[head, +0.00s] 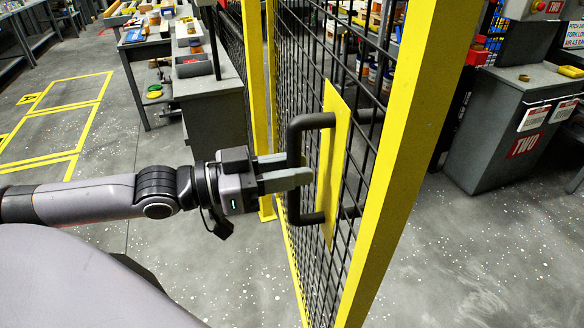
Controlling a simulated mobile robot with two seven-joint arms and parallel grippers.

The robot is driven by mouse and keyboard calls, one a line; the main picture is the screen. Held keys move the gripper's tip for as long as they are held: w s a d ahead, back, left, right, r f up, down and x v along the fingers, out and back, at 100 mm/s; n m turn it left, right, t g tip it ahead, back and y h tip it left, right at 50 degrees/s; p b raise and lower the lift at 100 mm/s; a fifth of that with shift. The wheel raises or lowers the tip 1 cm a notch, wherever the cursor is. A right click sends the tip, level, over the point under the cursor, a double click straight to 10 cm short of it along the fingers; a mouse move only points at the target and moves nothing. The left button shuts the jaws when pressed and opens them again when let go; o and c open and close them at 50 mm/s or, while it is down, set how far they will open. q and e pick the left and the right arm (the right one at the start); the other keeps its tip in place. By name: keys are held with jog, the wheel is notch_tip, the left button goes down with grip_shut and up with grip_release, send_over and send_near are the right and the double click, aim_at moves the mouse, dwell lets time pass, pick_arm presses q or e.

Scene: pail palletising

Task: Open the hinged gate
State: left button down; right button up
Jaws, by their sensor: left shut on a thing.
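The hinged gate is a black wire mesh panel with a yellow frame (392,165), standing upright across the middle of the head view. A black bar handle (300,214) is fixed to a yellow plate (334,150) on the gate. My left gripper (291,171) reaches in from the left, with its fingers at the upright part of the handle. It is shut on the handle, and the fingers hide a piece of it. My right gripper is not in view.
A grey cabinet (502,135) with red labels stands at the right. Workbenches (210,84) with tools and jars stand behind at the upper left. The speckled floor at the left is open, with yellow marked lines (68,113).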

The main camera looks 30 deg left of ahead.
pick_arm(q)
jog(key=shift+a, duration=0.1)
jog(key=c, duration=1)
grip_release()
jog(key=shift+w, duration=0.1)
jog(key=shift+c, duration=0.2)
jog(key=shift+a, duration=0.1)
jog(key=p+v, duration=0.5)
jog(key=v, duration=0.2)
dwell(0.4)
